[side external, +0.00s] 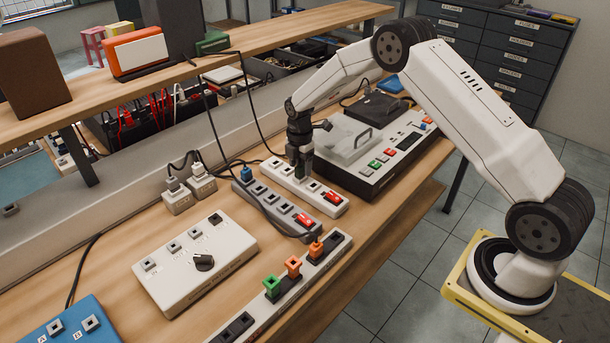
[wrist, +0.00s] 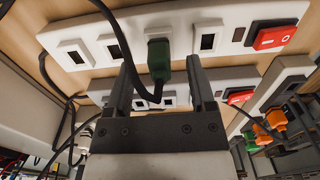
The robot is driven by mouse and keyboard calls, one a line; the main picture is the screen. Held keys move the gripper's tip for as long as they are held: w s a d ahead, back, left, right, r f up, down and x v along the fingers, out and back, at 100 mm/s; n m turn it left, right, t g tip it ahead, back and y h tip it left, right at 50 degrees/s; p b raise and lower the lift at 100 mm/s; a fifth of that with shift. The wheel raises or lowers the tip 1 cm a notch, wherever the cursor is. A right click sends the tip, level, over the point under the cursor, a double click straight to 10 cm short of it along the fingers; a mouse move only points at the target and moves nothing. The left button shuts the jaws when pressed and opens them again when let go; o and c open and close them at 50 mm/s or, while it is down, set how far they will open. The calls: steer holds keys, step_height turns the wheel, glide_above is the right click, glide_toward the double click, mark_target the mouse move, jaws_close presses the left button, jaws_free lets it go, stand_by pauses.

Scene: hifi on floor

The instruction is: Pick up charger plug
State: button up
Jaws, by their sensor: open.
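A green plug (wrist: 158,58) with a black cord sits in a socket of the white power strip (side external: 329,205), which also shows in the wrist view (wrist: 208,14). No marking tells me whether this is the charger plug. My gripper (side external: 300,170) points down over that strip. In the wrist view its two open fingers (wrist: 160,64) stand to the left and right of the green plug, with visible gaps on both sides. In the side view my gripper hides the plug.
A grey strip (side external: 270,207) with a blue plug (side external: 246,174) lies left of the white strip. A nearer strip (side external: 258,321) holds another green plug (side external: 271,285) and orange plugs (side external: 292,265). A control panel (side external: 343,181) stands to the right. Loose black cords cross the bench.

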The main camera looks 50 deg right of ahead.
steer(key=shift+f, duration=0.75)
jaws_close()
